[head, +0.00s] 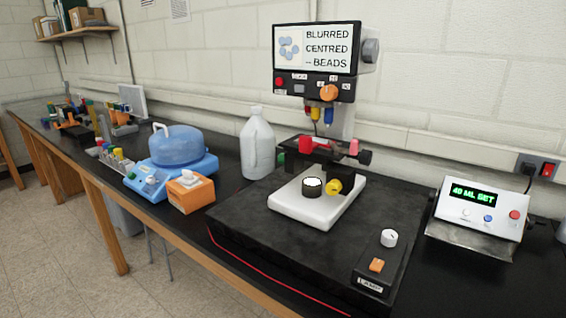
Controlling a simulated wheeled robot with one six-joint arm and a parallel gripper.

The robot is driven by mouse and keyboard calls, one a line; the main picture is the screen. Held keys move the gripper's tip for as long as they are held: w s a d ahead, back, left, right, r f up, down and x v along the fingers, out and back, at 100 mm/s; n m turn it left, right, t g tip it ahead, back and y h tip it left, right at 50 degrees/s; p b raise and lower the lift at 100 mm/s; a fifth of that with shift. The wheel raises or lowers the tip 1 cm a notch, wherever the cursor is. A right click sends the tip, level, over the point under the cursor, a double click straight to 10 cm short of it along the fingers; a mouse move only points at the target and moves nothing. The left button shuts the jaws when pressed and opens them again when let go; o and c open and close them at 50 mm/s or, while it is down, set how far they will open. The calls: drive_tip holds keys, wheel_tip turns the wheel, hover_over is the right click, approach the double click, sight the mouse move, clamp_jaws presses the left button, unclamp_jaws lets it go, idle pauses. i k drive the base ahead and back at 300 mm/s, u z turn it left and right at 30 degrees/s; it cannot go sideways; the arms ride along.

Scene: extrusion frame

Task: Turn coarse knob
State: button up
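A digital microscope stands on a dark slab on the bench. Its screen (316,47) reads "BLURRED CENTRED – BEADS" beside a picture of pale blue blobs. No knob is legibly marked coarse. A yellow knob (333,186) sits low on the white base (300,212), right of a black cylinder with a bright top (313,187). An orange knob (328,92) is on the black panel under the screen, and a grey knob (370,51) is on the screen's right side. A red block (306,144) is at the black stage. My gripper is not in view.
A lamp box (377,268) with a white dial is on the slab's front right. A display reading "40 ML SET" (476,208) stands to the right. A white jug (257,144), a tissue box (190,191) and a blue-lidded device (179,150) stand left. The slab's front is clear.

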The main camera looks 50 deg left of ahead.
sight(366, 157)
drive_tip(key=u, duration=1.45)
